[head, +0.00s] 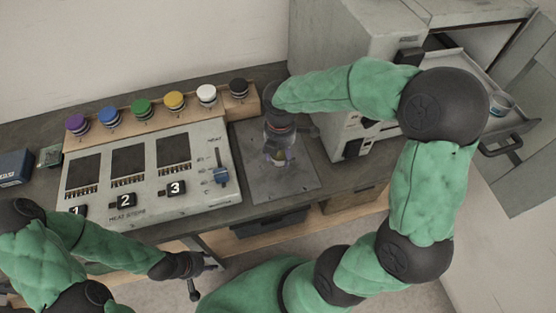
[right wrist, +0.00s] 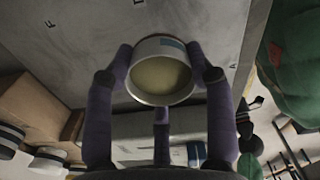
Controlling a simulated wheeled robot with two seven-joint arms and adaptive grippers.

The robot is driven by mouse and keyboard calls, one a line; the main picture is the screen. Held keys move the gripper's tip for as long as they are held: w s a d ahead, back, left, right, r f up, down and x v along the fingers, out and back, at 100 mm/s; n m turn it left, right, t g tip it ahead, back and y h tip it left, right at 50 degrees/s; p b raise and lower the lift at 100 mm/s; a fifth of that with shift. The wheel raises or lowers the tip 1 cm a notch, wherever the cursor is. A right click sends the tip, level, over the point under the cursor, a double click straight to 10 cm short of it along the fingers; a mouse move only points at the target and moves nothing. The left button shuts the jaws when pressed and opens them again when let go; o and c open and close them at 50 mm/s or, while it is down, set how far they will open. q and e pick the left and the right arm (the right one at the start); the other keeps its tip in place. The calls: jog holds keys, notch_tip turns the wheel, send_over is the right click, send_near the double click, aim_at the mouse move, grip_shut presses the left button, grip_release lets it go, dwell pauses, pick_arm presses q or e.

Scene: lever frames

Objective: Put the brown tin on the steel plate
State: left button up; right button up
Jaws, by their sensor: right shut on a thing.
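My right gripper (head: 279,158) points down over the grey steel plate (head: 300,184) in the head view. In the right wrist view, the fingers of my right gripper (right wrist: 162,82) are closed around a round tin (right wrist: 160,78). It has a pale metal rim, a blue patch on its side and a dull yellow-brown round face. In the head view only a small part of this tin (head: 278,158) shows below the fingers. I cannot tell whether it touches the plate. My left gripper (head: 208,264) hangs in front of the bench at lower left; its finger opening is unclear.
A panel (head: 140,180) with numbered tiles and a blue slider stands left of the plate. Several coloured knobs (head: 143,108) line a wooden rail behind it. A grey cabinet (head: 350,50) stands right, with a pulled-out tray (head: 470,68) holding another small tin (head: 500,104).

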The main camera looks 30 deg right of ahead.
aim_at(278, 159)
jog(key=shift+w+f, duration=0.25)
jog(key=shift+f, duration=0.1)
jog(key=shift+w+f+b, duration=0.1)
jog(key=shift+f+b, duration=0.7)
jog(key=shift+f, duration=0.8)
jog(key=shift+f, duration=0.2)
jog(key=o, duration=1.2)
notch_tip(278, 159, up, 12)
jog(key=p, duration=0.4)
jog(key=shift+r+p, duration=0.25)
jog(key=shift+p, duration=0.15)
